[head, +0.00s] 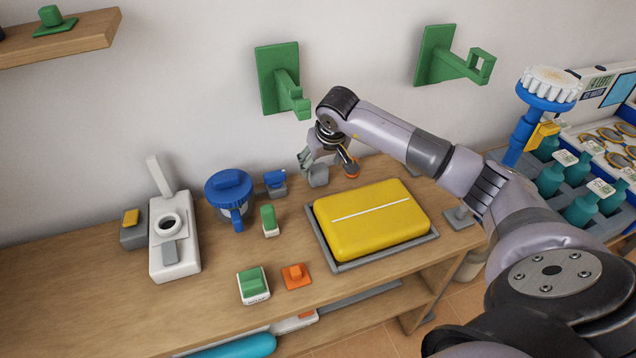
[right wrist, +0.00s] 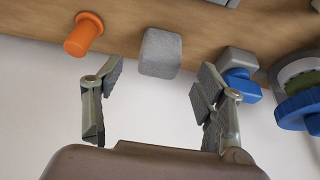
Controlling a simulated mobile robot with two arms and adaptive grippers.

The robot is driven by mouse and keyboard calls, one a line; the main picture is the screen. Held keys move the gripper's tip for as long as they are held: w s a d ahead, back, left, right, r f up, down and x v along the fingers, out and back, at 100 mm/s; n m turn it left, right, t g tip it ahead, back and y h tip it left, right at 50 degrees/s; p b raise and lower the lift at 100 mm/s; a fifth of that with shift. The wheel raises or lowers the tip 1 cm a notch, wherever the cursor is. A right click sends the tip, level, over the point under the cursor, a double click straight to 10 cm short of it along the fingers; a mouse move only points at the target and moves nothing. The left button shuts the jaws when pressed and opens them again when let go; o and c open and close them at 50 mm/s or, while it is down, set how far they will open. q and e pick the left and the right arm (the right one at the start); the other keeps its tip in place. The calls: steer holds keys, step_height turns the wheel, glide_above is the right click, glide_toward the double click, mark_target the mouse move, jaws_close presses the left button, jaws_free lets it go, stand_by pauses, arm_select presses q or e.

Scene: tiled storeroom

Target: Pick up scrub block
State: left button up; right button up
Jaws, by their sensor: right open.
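A small grey block with rounded edges, which looks like the scrub block (head: 318,176), sits on the wooden table near the wall, behind the yellow case. It also shows in the right wrist view (right wrist: 160,53), at the top middle, resting on the table. My right gripper (head: 328,162) is open and empty, its fingers spread to either side of the block's line. In the right wrist view the fingertips (right wrist: 158,80) stop short of the block, with no contact visible. My left gripper is not in view.
An orange peg (right wrist: 83,34) and a blue-grey item (right wrist: 239,74) stand on either side of the block. The yellow case (head: 372,220) lies on a grey tray (head: 388,255) in front. Green wall hooks (head: 278,80) (head: 450,60) project above.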

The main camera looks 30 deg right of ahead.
mark_target(320, 169)
steer(key=shift+w+f, duration=0.2)
steer(key=shift+f, duration=0.35)
steer(key=b+x, duration=0.3)
steer(key=x, duration=0.2)
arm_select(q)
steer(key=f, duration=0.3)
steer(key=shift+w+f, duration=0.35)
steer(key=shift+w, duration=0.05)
arm_select(e)
steer(key=shift+r, duration=0.15)
steer(key=shift+d, duration=0.1)
steer(key=c, duration=1.2)
